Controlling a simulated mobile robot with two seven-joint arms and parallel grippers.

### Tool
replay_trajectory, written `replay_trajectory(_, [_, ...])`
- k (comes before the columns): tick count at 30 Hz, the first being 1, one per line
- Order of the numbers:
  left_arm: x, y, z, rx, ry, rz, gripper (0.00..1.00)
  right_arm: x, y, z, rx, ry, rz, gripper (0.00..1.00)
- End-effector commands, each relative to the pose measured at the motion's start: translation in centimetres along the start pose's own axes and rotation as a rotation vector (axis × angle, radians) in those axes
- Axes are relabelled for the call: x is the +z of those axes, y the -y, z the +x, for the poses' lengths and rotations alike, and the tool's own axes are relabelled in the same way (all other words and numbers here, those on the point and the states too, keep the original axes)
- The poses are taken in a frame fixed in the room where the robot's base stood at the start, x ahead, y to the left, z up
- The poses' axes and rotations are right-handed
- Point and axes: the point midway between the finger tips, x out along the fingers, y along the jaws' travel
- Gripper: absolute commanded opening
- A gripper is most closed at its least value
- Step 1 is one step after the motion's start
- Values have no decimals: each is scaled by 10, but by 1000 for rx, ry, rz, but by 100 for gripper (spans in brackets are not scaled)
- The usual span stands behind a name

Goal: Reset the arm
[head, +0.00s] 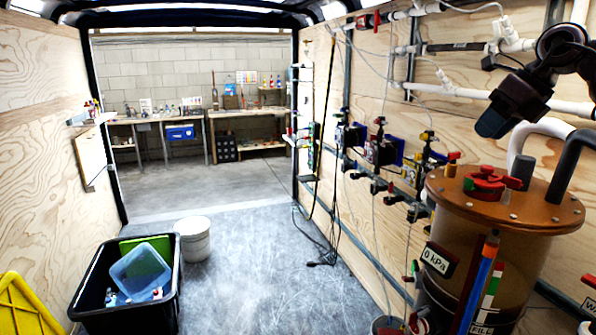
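My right gripper (492,126) is dark and hangs at the upper right, with its arm coming in from the right edge. It is in the air in front of the plywood wall and appears above and behind the lid of the brown cylindrical tank (505,262). No object shows in it, and its fingers are too dark to tell apart. My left gripper is not in view.
Pipes (450,90) and valves line the right wall near my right arm. A black bin (128,315) with a blue container (140,272) stands at lower left, beside a white bucket (194,240). The middle floor (255,270) is clear toward the workbenches (245,113).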

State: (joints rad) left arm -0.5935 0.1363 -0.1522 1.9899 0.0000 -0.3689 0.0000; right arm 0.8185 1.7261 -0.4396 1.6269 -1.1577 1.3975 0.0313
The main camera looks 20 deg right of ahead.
Motion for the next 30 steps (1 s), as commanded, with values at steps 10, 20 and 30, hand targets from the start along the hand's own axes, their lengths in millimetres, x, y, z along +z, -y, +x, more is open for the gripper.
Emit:
replay_trajectory(10, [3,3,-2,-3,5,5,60,73,-91,58,496,442,104,35])
replay_trajectory(20, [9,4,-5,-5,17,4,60,77,-122,154,953,680,640,35])
replay_trajectory(30, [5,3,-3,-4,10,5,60,2,-102,279,1118,724,1410,35])
